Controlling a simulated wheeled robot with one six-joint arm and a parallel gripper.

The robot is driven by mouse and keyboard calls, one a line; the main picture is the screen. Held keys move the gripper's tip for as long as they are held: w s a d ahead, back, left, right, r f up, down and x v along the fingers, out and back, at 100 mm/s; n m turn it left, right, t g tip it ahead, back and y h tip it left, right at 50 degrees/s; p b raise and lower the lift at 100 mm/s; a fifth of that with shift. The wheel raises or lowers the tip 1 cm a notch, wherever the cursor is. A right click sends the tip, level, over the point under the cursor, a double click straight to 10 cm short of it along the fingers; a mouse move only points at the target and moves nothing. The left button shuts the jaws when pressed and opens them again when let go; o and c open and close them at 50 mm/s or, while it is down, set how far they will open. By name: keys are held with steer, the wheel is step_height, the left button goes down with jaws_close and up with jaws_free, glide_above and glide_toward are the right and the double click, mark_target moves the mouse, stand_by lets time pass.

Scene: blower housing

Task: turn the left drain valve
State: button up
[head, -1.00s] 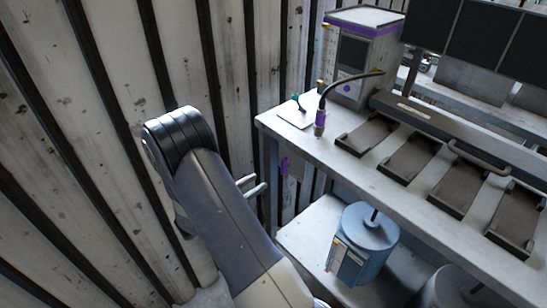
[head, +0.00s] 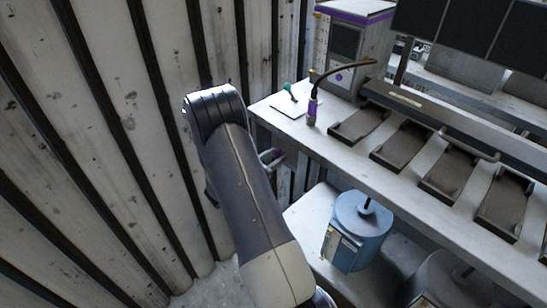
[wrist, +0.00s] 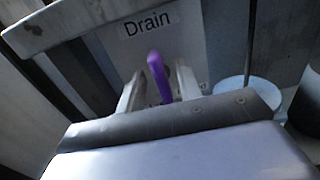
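The purple drain valve handle (wrist: 160,78) stands out from a pale panel under a label reading "Drain" (wrist: 148,24) in the wrist view. My gripper (wrist: 159,88) is open, with one pale finger on each side of the handle and a small gap showing at each side. The handle's lower end is hidden behind the gripper body.
The bench (head: 345,165) holds a grey box with a purple band (head: 350,45), a dark curved hose (head: 340,70) and several dark trays. A blue canister (head: 360,228) stands on the lower shelf. A ribbed metal wall (head: 110,130) rises close on the left.

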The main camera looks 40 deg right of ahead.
steer(key=shift+c, duration=0.4)
jaws_close()
steer(key=shift+f+m+b, duration=0.15)
steer(key=shift+m+b, duration=0.15)
steer(key=shift+b, duration=0.3)
steer(key=m+b, duration=0.1)
steer(key=b, duration=0.2)
steer(key=shift+s+f+m, duration=0.1)
steer(key=shift+f+m, duration=0.1)
steer(key=shift+m, duration=0.2)
steer(key=m+b, duration=0.5)
steer(key=b, duration=0.3)
steer(key=m+b, duration=0.5)
steer(key=b, duration=0.3)
steer(key=m+b, duration=0.5)
steer(key=b, duration=0.3)
steer(key=shift+s+f, duration=0.15)
steer(key=shift+s, duration=0.15)
steer(key=shift+m, duration=0.4)
